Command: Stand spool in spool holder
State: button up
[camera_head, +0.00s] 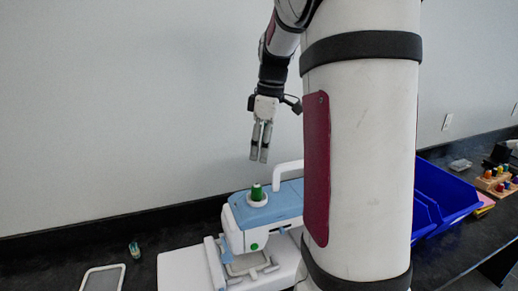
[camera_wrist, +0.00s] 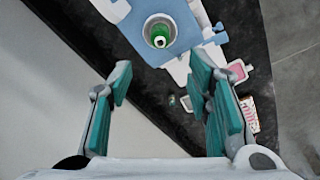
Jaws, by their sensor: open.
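The green spool (camera_head: 257,192) stands upright in the round white spool holder (camera_head: 249,201) on top of the blue and white sewing machine (camera_head: 284,206). In the wrist view the spool (camera_wrist: 160,37) shows from above, inside the ring of the holder (camera_wrist: 146,25). My gripper (camera_head: 260,157) hangs above the spool, pointing down, clear of it with a gap. In the wrist view my gripper (camera_wrist: 158,78) has its teal fingers apart with nothing between them. The lower part of the spool is hidden by the holder's rim.
A white handle (camera_head: 287,167) rises beside the holder. A small bottle-like item (camera_head: 135,249) and a light frame (camera_head: 102,278) are on the dark table to the left. Blue bins (camera_head: 447,190) stand at right. The wall is behind the machine. My column hides part of the machine.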

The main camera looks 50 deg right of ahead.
jog(key=s+a+r+m+t, duration=0.15)
jog(key=a+r, duration=0.25)
jog(key=a, duration=0.6)
jog(key=s+a+f+m+t, duration=0.1)
jog(key=s+a+m, duration=0.1)
jog(key=s+a, duration=0.4)
jog(key=s+a+m+t, duration=0.2)
jog(key=s+a, duration=0.5)
jog(key=a, duration=0.4)
jog(key=shift+a+f+m+h, duration=0.35)
jog(key=shift+a+h, duration=0.05)
jog(key=shift+w+f, duration=0.15)
